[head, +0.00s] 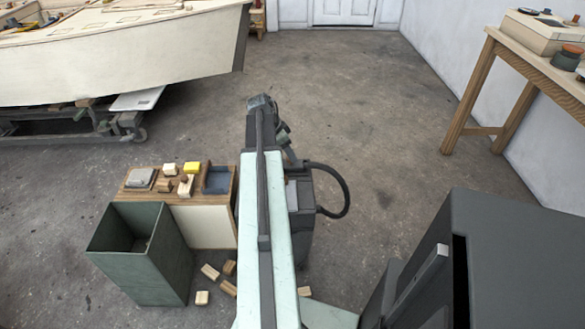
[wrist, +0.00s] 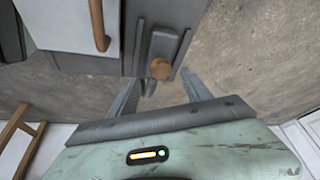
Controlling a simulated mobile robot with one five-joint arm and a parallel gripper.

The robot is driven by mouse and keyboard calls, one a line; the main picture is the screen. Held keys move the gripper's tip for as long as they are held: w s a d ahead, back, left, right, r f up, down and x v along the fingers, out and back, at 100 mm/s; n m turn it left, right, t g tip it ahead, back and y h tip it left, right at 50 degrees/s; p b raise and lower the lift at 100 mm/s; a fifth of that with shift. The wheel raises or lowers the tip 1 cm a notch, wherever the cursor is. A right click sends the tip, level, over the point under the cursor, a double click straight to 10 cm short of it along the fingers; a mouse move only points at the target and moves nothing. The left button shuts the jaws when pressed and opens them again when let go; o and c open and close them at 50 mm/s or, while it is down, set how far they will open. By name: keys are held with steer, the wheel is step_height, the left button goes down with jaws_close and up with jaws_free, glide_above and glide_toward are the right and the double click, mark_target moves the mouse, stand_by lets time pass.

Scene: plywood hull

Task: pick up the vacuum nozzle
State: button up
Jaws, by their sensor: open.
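In the wrist view my gripper (wrist: 160,78) is open, its two grey fingers apart with nothing held between them. Ahead of the fingertips is a grey fitting (wrist: 165,42) on a grey housing, with a round brown end (wrist: 160,68) and a small dark piece below it. I cannot tell whether this is the vacuum nozzle. In the head view a dark machine (head: 305,215) with a black hose (head: 343,187) stands just right of my arm, partly hidden by it. No nozzle can be made out there, and my fingers are hidden.
A wooden-topped cabinet (head: 222,222) holding small blocks and a green open bin (head: 150,265) stand left of my arm. Loose wood blocks (head: 210,271) lie on the floor. A boat hull (head: 120,50) is at back left, a workbench (head: 540,55) at right. The middle floor is clear.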

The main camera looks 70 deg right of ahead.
steer(key=b+x, duration=0.4)
steer(key=x, duration=0.1)
steer(key=shift+w+f, duration=0.15)
steer(key=shift+w, duration=0.2)
steer(key=c, duration=1.2)
steer(key=shift+c, duration=0.2)
step_height(320, 180, up, 11)
steer(key=p, duration=1)
steer(key=shift+f, duration=0.15)
jaws_close()
steer(key=shift+f, duration=0.15)
